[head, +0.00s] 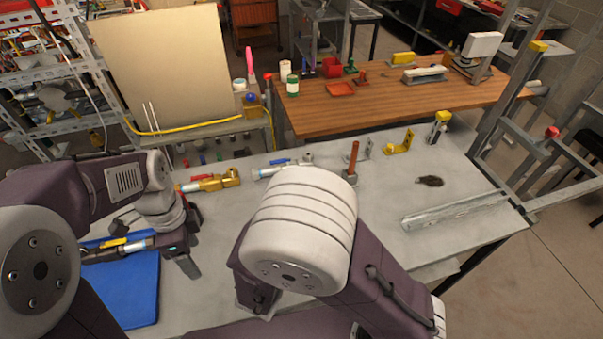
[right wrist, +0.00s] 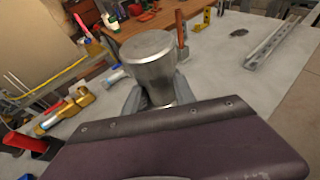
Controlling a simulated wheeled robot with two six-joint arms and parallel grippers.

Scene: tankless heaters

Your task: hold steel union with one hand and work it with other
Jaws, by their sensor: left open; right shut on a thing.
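The steel union (right wrist: 150,60) is a flared metal piece with a round flat top. It shows large in the right wrist view, upright, between the grey fingers of my right gripper (right wrist: 157,96), which is shut on it. In the head view my right arm hides the union and the fingers. My left gripper (head: 184,262) is open, by the right edge of the blue mat (head: 140,290) in the head view. I see nothing between its fingers. It looks apart from the union.
A tool (head: 118,249) with a yellow part lies on the blue mat. Behind stand a brass valve (head: 210,181), a blue-handled valve (head: 283,168), a red-handled hammer (head: 352,162) and yellow brackets. A metal channel (head: 455,211) lies at right. The grey bench (head: 395,190) is clear around the dark patch.

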